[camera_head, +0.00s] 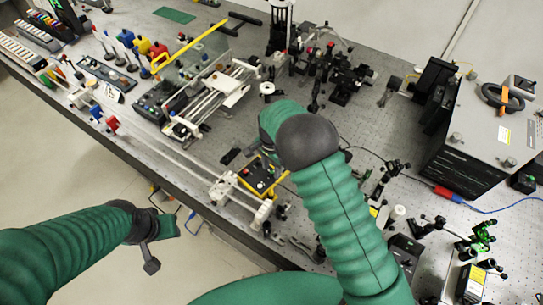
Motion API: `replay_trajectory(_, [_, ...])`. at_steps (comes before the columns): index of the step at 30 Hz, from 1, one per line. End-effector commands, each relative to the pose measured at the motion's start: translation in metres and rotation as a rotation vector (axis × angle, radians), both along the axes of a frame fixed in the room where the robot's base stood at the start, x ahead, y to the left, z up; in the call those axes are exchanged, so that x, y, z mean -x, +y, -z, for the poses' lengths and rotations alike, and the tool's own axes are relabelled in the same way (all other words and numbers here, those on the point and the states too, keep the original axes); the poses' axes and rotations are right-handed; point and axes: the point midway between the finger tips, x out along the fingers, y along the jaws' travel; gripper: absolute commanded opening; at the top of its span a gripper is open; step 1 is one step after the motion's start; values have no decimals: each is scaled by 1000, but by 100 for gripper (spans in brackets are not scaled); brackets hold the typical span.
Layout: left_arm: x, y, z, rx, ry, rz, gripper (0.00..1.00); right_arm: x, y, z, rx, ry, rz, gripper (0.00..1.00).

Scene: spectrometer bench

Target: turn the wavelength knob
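I cannot tell for sure which part is the wavelength knob. A small black box with yellow edges (262,179) carries small red, green and pale controls and sits on the bench near the centre. My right arm reaches up over the bench, and its dark wrist is just above and right of this box. My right gripper (268,148) is mostly hidden behind that wrist, so its fingers do not show clearly. My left gripper (158,250) is low at the left, off the bench's front edge, over the floor. Its opening cannot be made out.
A long rail assembly (170,150) runs along the bench's front edge. Optical mounts (325,65) crowd the back. A large grey-topped black instrument (470,150) stands at right, with green-lit optics (478,238) in front. Some perforated bench top (400,130) is bare right of my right wrist.

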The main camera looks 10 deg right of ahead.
Motion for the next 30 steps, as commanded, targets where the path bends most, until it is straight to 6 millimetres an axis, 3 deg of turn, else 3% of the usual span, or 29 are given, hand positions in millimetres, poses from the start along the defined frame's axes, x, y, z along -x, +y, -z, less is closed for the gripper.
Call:
replay_trajectory(9, [0,0,20,0,0,0,36,-2,1,-88,-1,-7,-1,39])
replay_trajectory(15, [0,0,25,0,0,0,36,-2,1,-135,0,-4,0,39])
replay_trajectory(21, [0,0,26,0,0,0,36,-1,1,-153,1,1,1,39])
replay_trajectory(30, [0,0,26,0,0,0,36,-1,1,-154,1,1,1,39])
